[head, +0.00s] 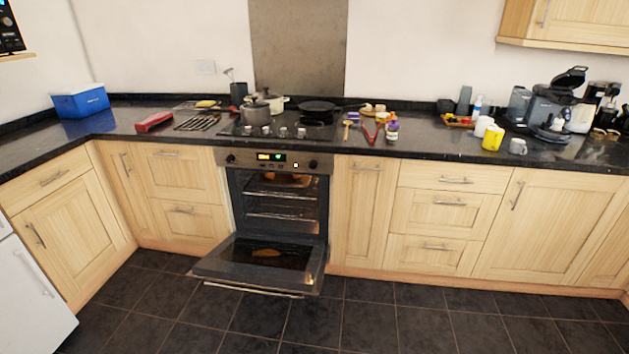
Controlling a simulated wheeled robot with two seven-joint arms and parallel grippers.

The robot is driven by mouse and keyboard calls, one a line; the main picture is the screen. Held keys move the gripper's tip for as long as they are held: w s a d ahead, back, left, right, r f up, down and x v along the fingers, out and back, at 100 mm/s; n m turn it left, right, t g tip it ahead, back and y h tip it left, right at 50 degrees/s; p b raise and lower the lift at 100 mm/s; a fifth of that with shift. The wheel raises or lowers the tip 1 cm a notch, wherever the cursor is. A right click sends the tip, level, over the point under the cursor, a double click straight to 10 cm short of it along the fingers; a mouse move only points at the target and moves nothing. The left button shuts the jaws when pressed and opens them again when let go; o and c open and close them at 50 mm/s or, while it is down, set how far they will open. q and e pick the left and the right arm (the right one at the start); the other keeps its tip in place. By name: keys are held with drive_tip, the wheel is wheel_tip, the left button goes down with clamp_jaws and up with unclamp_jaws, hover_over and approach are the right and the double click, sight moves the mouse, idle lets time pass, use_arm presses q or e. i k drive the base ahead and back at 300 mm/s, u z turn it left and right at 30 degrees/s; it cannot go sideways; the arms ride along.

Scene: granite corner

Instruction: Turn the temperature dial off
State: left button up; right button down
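The built-in oven (275,200) stands under the counter in the middle of the head view. Its control panel has a round dial at the left (231,158) and another at the right (313,163). Between them is a lit display (271,157). I cannot tell which dial is for temperature, and their markings are too small to read. Several hob knobs (283,132) stand along the front of the hob above. Neither of my grippers is in view.
The oven door (258,264) is folded down and sticks out over the floor. Food lies on the door and on an upper rack inside. Pots (256,113) and a pan (317,106) are on the hob. The dark tiled floor (390,320) is clear in front.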

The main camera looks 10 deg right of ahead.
sight(313, 164)
drive_tip(key=z, duration=0.5)
drive_tip(key=i, duration=0.3)
drive_tip(key=z, duration=1)
drive_tip(key=i, duration=0.85)
drive_tip(key=z, duration=0.45)
drive_tip(key=i, duration=1.05)
drive_tip(key=u, duration=1.05)
drive_tip(key=i, duration=0.9)
drive_tip(key=u, duration=0.95)
